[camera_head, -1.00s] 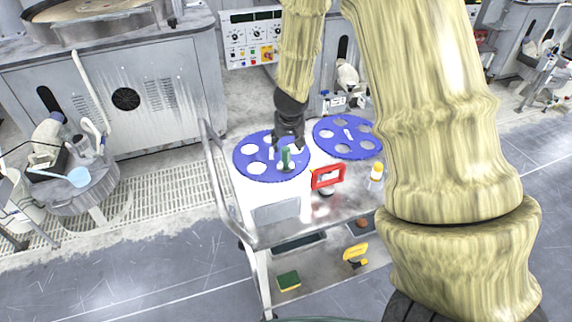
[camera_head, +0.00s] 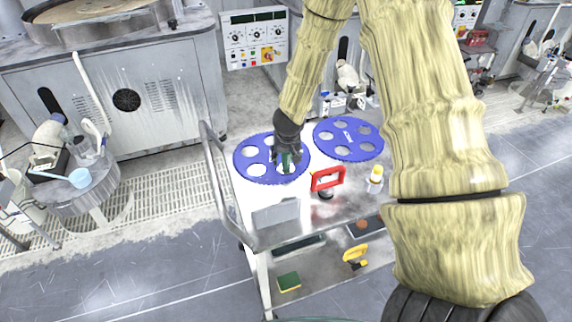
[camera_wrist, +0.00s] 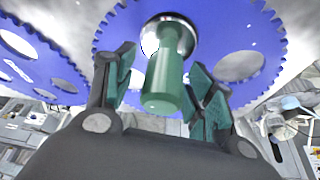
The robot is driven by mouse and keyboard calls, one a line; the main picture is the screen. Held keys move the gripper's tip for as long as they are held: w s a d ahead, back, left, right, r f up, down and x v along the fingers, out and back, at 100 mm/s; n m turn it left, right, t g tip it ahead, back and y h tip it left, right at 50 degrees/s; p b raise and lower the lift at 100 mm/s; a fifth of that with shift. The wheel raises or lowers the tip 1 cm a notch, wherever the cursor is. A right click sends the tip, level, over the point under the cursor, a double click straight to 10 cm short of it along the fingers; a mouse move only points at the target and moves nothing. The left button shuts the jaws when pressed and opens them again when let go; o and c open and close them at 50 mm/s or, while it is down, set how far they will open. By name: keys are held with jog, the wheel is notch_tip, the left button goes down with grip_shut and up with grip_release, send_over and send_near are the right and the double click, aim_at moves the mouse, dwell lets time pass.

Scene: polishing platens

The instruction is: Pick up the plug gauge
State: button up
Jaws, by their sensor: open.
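The plug gauge (camera_wrist: 166,75) has a green handle and a shiny metal end. In the wrist view it lies between my two fingers, its metal end against or near the blue toothed disc. My gripper (camera_wrist: 165,92) is open, with a finger on each side of the green handle and a visible gap on both sides. In the head view my gripper (camera_head: 287,155) is over the left blue disc (camera_head: 250,172), and the plug gauge's green handle (camera_head: 286,163) shows partly below the fingers. Whether the metal end sits in one of the disc's holes is hidden.
A second blue disc (camera_head: 365,150) lies to the right on the cart. A red-framed tool (camera_head: 327,179), a white bottle with a yellow cap (camera_head: 376,178) and a grey block (camera_head: 276,214) stand nearby. The cart's rail (camera_head: 213,165) rises at left.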

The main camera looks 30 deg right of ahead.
jog(key=shift+w+d+f, duration=0.1)
jog(key=shift+w+f, duration=0.1)
jog(key=shift+f, duration=0.25)
grip_shut()
jog(key=shift+r, duration=0.2)
